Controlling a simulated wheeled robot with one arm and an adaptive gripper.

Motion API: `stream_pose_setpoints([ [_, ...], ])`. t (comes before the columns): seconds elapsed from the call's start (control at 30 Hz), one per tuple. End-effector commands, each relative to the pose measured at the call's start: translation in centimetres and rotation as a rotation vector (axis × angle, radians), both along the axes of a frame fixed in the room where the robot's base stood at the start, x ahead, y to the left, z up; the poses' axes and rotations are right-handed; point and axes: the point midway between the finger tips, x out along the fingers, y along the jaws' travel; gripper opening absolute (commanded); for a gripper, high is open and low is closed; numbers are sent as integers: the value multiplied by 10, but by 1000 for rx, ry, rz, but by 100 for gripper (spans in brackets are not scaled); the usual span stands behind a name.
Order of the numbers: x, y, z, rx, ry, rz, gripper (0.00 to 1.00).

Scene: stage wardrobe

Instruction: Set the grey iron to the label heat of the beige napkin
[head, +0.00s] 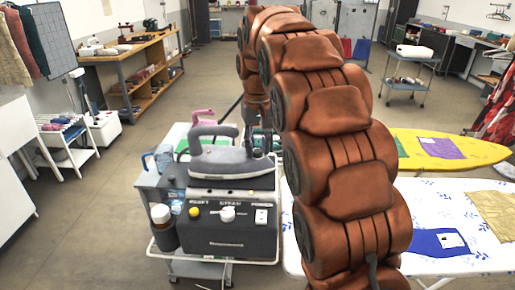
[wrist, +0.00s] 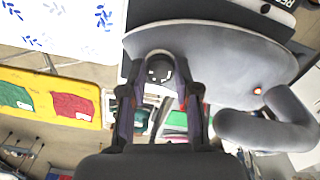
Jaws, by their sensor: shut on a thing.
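The grey iron (head: 230,160) rests on top of a dark grey steam station (head: 228,220) on a small cart. In the wrist view the iron's body (wrist: 215,48) fills the upper right, with its curved handle (wrist: 262,128) below and a small orange-red light. My gripper (wrist: 160,78) has its two fingers around the iron's dark round dial (wrist: 160,66), which bears small white marks too small to read. In the head view my arm partly hides the area behind the iron. The beige napkin (head: 497,214) lies on the white, blue-patterned ironing board (head: 470,190) at right; its label is not readable.
A blue napkin (head: 436,242) with a white label lies on the same board. A yellow board (head: 480,152) behind holds a purple cloth (head: 440,148). A pink-handled item (head: 203,117) stands behind the iron.

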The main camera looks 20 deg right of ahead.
Motion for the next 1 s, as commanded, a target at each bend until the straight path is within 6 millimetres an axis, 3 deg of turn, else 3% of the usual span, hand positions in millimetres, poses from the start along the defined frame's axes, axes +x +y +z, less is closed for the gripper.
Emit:
stream_pose_setpoints([
  [0.3,0,0,0,0,0,-94,0],
  [0.77,0,0,0,0,1,-106,0],
  [0.8,0,0,0,0,2,-106,33],
  [1.0,0,0,0,0,1,-106,54],
])
